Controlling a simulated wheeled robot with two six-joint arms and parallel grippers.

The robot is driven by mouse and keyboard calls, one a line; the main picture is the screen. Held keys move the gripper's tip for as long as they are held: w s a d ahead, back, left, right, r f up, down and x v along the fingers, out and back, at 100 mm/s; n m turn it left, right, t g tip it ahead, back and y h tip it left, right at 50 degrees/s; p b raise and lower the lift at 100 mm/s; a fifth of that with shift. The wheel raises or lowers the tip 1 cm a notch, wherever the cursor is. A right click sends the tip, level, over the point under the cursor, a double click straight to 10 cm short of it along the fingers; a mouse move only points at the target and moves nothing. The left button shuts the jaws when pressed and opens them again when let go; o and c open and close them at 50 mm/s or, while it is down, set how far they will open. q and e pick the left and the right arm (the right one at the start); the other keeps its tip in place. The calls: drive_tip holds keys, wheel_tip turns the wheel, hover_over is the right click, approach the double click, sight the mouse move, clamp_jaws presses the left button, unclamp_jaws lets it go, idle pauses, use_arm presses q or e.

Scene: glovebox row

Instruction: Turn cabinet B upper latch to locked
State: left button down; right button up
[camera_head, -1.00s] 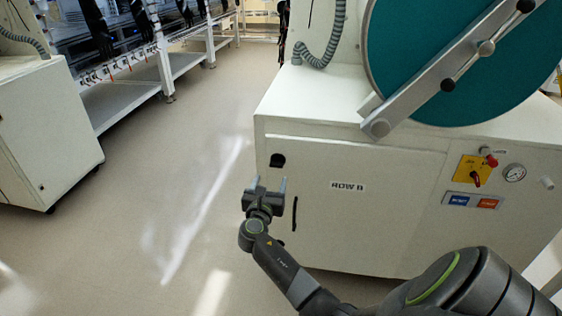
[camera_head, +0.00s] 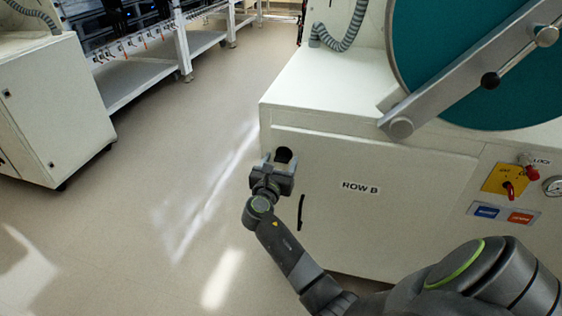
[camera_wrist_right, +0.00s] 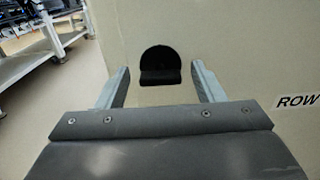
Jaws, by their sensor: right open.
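Cabinet B (camera_head: 400,215) is the cream cabinet with a "ROW B" label on its front door. Its upper latch (camera_head: 284,155) is a black rounded piece near the door's upper left corner. In the right wrist view the latch (camera_wrist_right: 160,66) shows a round back and a wide horizontal tab at its lower part. My right gripper (camera_head: 280,158) is open in front of the latch. In the wrist view its fingertips (camera_wrist_right: 160,78) stand on either side of the latch, apart from it. Whether they reach the door face is hard to tell. My left gripper is not in view.
A thin black vertical handle (camera_head: 300,212) is on the door below the latch. A yellow switch panel (camera_head: 505,182) is at the right. A teal round door with a metal bar (camera_head: 470,75) is above. Open floor (camera_head: 170,190) lies left of the cabinet.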

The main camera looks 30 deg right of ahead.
drive_tip(key=c, duration=1)
